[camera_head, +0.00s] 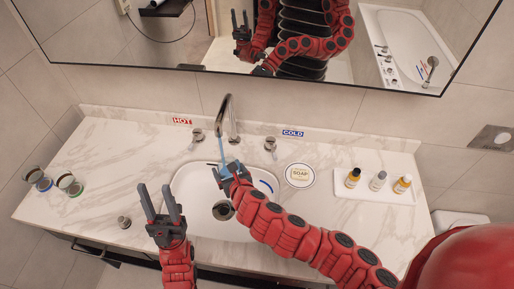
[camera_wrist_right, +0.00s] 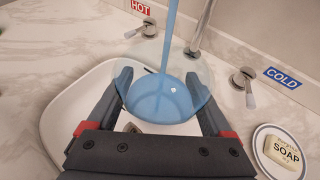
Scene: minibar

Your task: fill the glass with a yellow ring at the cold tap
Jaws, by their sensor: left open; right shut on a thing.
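My right gripper (camera_head: 223,171) is shut on a clear glass (camera_wrist_right: 160,98), held over the white basin (camera_wrist_right: 70,120) under the spout (camera_head: 228,110). A blue water stream (camera_wrist_right: 168,40) falls from the spout into the glass, and blue water stands in it. No yellow ring can be made out on it; the gripper hides part of it. The cold tap handle (camera_head: 270,146), by the COLD sign (camera_head: 292,133), also shows in the right wrist view (camera_wrist_right: 243,82). My left gripper (camera_head: 160,203) is open and empty over the counter's front edge, left of the basin.
Two other glasses, one with a blue ring (camera_head: 43,184) and one with a green ring (camera_head: 75,190), stand at the counter's left end. The hot tap handle (camera_head: 197,137) is left of the spout. A soap dish (camera_head: 299,183) and a tray (camera_head: 374,196) with bottles stand right.

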